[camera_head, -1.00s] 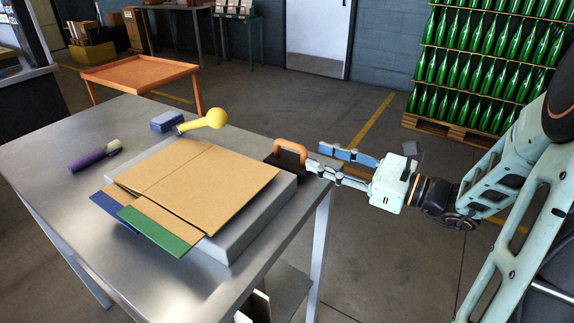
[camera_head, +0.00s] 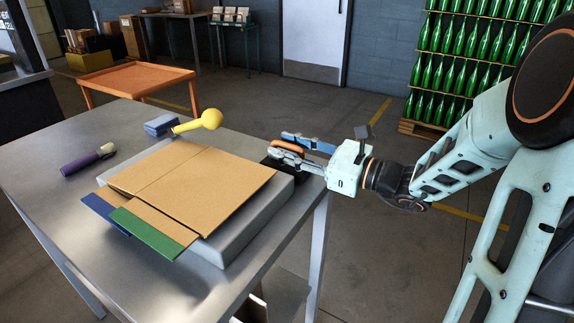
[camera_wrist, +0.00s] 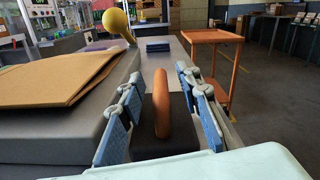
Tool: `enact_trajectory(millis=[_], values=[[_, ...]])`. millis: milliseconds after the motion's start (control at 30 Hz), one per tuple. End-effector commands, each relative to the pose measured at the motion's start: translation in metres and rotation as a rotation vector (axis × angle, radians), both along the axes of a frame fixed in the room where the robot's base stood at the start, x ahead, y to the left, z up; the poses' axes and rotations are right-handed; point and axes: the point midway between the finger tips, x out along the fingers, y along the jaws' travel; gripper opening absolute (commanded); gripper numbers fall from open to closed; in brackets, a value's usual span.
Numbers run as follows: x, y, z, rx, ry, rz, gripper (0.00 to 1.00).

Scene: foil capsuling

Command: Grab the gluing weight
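The gluing weight is a dark block (camera_wrist: 158,146) with an orange handle (camera_wrist: 161,104). It sits at the table's right edge, beside the grey slab. In the head view the orange handle (camera_head: 288,146) is partly covered by my fingers. My gripper (camera_head: 282,144) reaches in from the right at handle height. In the wrist view my gripper (camera_wrist: 163,112) is open, with one blue-padded finger on each side of the handle. Gaps show between both pads and the handle.
Cardboard sheets (camera_head: 190,184) lie on a grey slab (camera_head: 241,223) left of the weight. An orange table (camera_head: 136,78) stands behind.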

Motion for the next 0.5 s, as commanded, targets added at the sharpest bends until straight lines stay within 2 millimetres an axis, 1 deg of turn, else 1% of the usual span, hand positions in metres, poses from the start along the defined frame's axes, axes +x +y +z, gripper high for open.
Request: enact_trajectory(millis=[33, 233, 267, 500], values=[[0.0, -0.0001, -0.0001, 0.0, 0.0, 0.0, 0.23], [-0.0002, -0.0002, -0.0001, 0.0, 0.0, 0.0, 0.01], [-0.0002, -0.0002, -0.0002, 0.0, 0.0, 0.0, 0.0], [-0.0004, -0.0001, -0.0004, -0.001, 0.001, 0.001, 0.0]])
